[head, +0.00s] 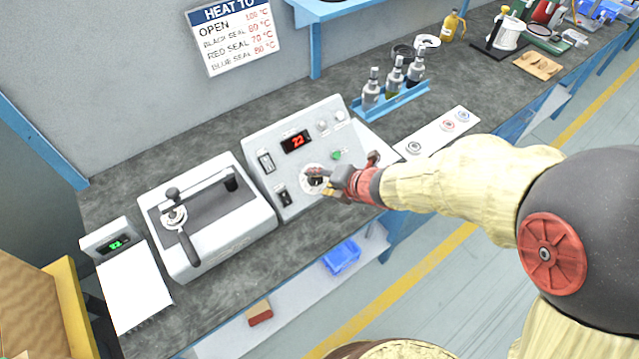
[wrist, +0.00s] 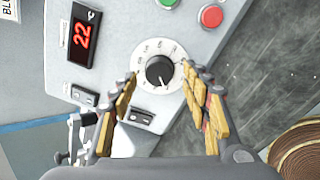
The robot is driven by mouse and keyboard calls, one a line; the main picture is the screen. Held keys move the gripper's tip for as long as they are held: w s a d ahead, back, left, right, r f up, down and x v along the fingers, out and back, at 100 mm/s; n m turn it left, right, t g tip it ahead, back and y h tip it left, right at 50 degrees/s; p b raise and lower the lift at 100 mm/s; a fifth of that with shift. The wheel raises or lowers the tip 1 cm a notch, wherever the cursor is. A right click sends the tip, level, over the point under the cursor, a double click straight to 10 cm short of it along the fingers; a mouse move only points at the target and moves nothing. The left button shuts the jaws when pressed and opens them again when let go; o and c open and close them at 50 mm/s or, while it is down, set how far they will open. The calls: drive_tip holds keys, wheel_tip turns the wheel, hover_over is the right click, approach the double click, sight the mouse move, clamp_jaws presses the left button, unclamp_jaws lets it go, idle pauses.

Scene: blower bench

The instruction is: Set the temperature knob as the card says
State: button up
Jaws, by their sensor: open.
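The temperature knob (wrist: 159,71) is black with a white pointer line, on a white numbered dial, set in a sloped grey control panel (head: 265,146). In the wrist view my gripper (wrist: 165,105) is open, with its padded fingers to either side of the dial and nothing between them but the knob beyond. In the head view my gripper (head: 322,183) is in front of the dial and partly hides it. The red display (wrist: 82,34) reads 22. The card (head: 232,35) on the wall lists OPEN 100 °C, BLACK SEAL 90 °C, RED SEAL 70 °C and BLUE SEAL 80 °C; its small digits are hard to read.
A green button (wrist: 168,2) and a red button (wrist: 211,16) sit near the dial, with rocker switches on the panel. A white machine with a lever (head: 208,222) stands to the left. A blue rack of bottles (head: 391,103) and a white strip with ringed marks (head: 436,131) lie to the right.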

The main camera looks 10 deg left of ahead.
drive_tip(key=shift+x, duration=0.8)
drive_tip(key=c, duration=0.3)
drive_tip(key=c, duration=0.7)
drive_tip(key=shift+c, duration=0.8)
